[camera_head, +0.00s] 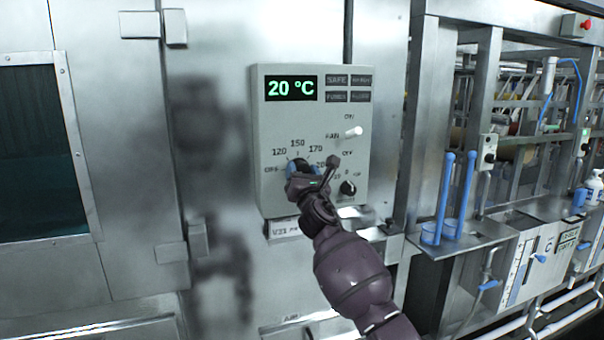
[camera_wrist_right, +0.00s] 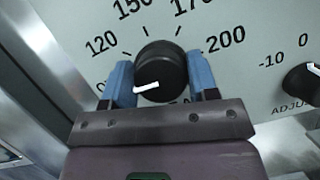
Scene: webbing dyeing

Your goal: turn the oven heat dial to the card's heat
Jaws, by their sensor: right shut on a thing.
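The oven's control panel (camera_head: 337,110) is a pale grey box with a green display (camera_head: 291,88) reading 20 °C. Its heat dial is a black knob (camera_wrist_right: 161,68) with a scale showing OFF, 120, 150, 170 and 200. My right gripper (camera_head: 301,172) is at the dial, and its two blue fingers (camera_wrist_right: 161,84) are shut on either side of the knob. The white pointer on the knob points left and slightly down in the right wrist view, below the 120 mark, on the OFF side. The gripper hides part of the dial in the head view. My left gripper is out of view.
A white fan switch (camera_head: 353,132) and a small black adjust knob (camera_head: 348,188) sit right of the dial. Steel oven doors stand at the left. Two blue upright rods (camera_head: 445,198) and a machine frame stand at the right.

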